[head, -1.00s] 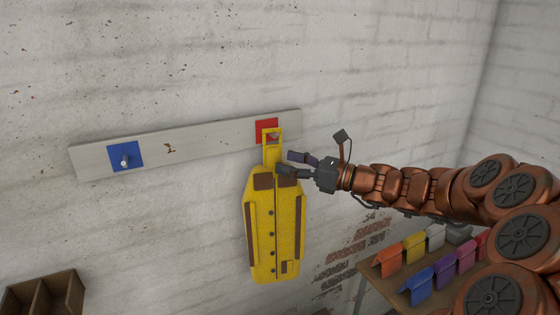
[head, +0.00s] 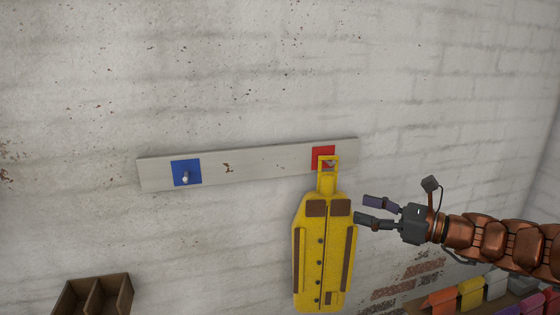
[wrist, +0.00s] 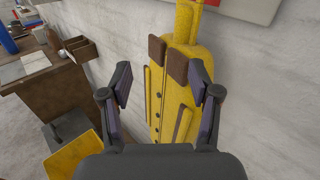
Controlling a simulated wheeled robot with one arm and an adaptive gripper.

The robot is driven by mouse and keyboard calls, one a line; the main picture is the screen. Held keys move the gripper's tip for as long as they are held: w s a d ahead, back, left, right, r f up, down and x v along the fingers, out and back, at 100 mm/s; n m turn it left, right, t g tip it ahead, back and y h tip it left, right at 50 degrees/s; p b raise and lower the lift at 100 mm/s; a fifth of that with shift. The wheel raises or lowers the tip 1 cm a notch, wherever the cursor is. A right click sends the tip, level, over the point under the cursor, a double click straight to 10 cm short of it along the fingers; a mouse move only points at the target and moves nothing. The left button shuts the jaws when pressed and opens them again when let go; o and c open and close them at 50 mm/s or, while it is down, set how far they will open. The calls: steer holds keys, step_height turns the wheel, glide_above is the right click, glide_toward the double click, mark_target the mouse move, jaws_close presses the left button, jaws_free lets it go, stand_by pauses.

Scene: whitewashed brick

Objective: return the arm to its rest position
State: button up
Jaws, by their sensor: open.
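My gripper (head: 370,210) is open and empty, to the right of the yellow hanging board (head: 322,260) in the head view. The yellow board hangs by its loop handle at the red square (head: 322,157) on the wall rail (head: 255,166). In the wrist view the yellow board (wrist: 175,92) shows beyond and between the two open fingers (wrist: 161,90). A gap shows between the fingertips and the board in the head view. My arm reaches in from the right.
A blue square (head: 186,172) with a bare peg is on the rail's left. A brown wooden divided box (head: 92,296) is at lower left. Several coloured items (head: 470,294) stand on a shelf at lower right. The wrist view shows a brown desk (wrist: 45,88) at left.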

steer(key=s+a+f+n+g+h, duration=0.2)
steer(key=s+a+f+n+g, duration=0.3)
steer(key=s+a+n, duration=0.3)
steer(key=s+a+f+n+g+h, duration=0.3)
steer(key=s+a+f+n+g, duration=0.2)
steer(key=s+a, duration=0.45)
steer(key=s+d+f+n+g+h, duration=0.1)
steer(key=s+d+f+n+h, duration=0.2)
steer(key=s, duration=0.5)
steer(key=s+d+f+n+g+h, duration=0.1)
steer(key=s+d+f+n+h, duration=0.3)
steer(key=s+d+n+h, duration=0.2)
steer(key=s+d+n, duration=0.2)
steer(key=shift+s+d+f+h, duration=0.15)
steer(key=shift+s+d+h, duration=0.15)
steer(key=shift+d, duration=0.1)
